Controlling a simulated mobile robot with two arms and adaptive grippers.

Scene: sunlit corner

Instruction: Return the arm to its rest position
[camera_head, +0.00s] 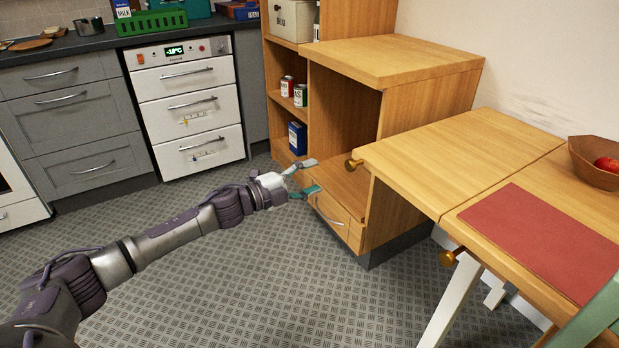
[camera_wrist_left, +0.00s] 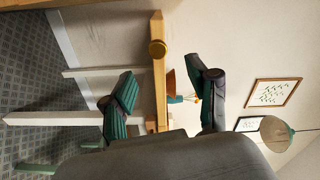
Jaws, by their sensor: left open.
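My left arm reaches in from the lower left in the head view. Its gripper (camera_head: 308,178) is open and empty, with teal fingertips apart, in front of the wooden cabinet near its low drawer (camera_head: 331,209). I cannot tell whether a fingertip touches the drawer front. In the left wrist view the two fingers of the left gripper (camera_wrist_left: 165,97) stand wide apart with nothing held between them. The view there is turned sideways, with the table edge and a brass knob (camera_wrist_left: 157,49) beyond the fingers. My right gripper is not in view.
The wooden cabinet (camera_head: 420,58) has open shelves with cans (camera_head: 300,95) and a blue box (camera_head: 297,138). A wooden table (camera_head: 450,165) with a red mat (camera_head: 545,240) and fruit bowl (camera_head: 595,165) stands right. White freezer drawers (camera_head: 190,110) stand behind. The floor left is clear.

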